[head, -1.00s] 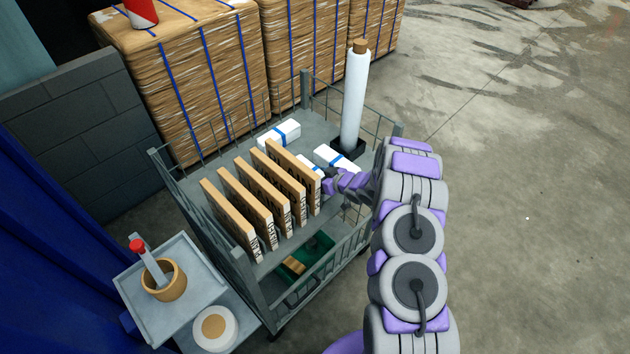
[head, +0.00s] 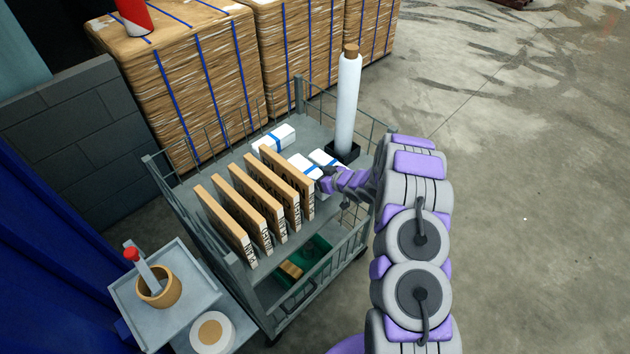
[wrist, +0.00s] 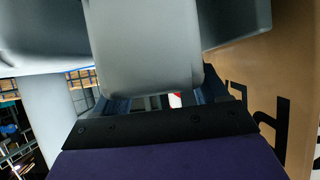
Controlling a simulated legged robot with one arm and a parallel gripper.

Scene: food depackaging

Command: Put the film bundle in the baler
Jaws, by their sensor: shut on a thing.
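Several white film bundles with blue straps are on the top shelf of the grey wire cart (head: 222,150). One film bundle (head: 303,164) is at the tip of my gripper (head: 324,180), beside the upright cardboard panels. My gripper appears shut on this bundle, though the fingers are small in the head view. In the wrist view a large pale block (wrist: 145,50) fills the space beyond the dark fingers (wrist: 160,105). A second bundle (head: 326,158) lies just behind the gripper, and a third (head: 273,140) lies further back left. No baler can be clearly identified.
Several upright cardboard panels (head: 247,212) stand left of my gripper. A tall white roll (head: 347,105) stands behind it. Strapped cardboard bales (head: 180,80) are at the back. A side tray (head: 190,287) and a blue surface (head: 50,235) are at left. Open floor (head: 540,200) lies right.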

